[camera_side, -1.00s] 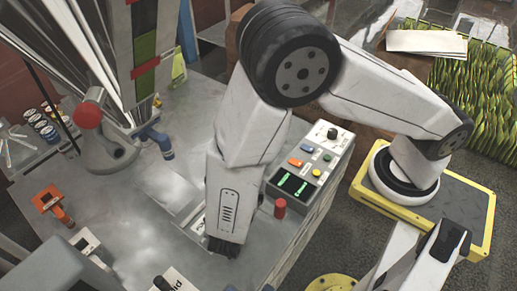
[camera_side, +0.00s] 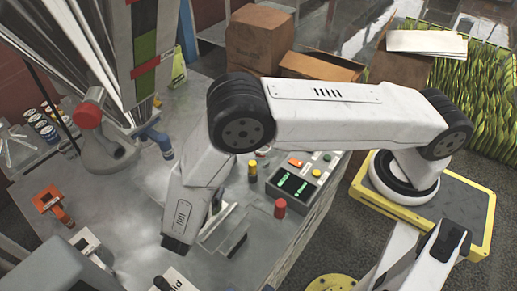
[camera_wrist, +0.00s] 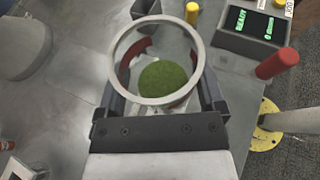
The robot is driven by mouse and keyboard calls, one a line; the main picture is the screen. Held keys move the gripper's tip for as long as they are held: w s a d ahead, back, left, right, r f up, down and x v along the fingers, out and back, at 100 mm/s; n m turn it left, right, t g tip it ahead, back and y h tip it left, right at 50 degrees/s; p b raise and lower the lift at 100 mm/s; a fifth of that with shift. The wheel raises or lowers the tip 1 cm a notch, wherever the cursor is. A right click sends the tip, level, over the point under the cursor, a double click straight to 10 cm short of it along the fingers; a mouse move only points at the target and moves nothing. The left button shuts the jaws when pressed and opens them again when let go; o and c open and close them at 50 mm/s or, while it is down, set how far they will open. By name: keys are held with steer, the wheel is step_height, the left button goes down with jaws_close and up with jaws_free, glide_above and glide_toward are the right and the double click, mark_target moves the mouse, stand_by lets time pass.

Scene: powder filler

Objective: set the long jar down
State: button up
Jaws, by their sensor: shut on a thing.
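The long jar (camera_wrist: 153,101) is between the fingers of my gripper (camera_wrist: 159,84) in the wrist view. I look down through its round, pale rim. Green powder (camera_wrist: 163,78) lies inside it, and the walls look clear with dark red on the inner sides. My gripper is shut on the jar. In the side view the end of my arm hangs over the grey bench, tilted to the lower left.
A control box (camera_side: 300,181) with green displays and a red post (camera_side: 280,208) stand right of my wrist. A yellow-topped post (camera_side: 252,170) is close by. A grey machine with a red knob (camera_side: 88,116) stands at the back left.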

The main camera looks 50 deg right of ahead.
steer(key=shift+w+a+f, duration=0.2)
steer(key=shift+w+f, duration=0.2)
steer(key=shift+f, duration=0.15)
steer(key=shift+f, duration=0.1)
steer(key=shift+w+f, duration=0.15)
steer(key=shift+w, duration=0.05)
steer(key=shift+a+f, duration=0.1)
steer(key=shift+f, duration=1.45)
steer(key=shift+f, duration=0.15)
steer(key=o, duration=1.1)
steer(key=shift+r, duration=0.2)
steer(key=v, duration=1.2)
steer(key=shift+f, duration=0.15)
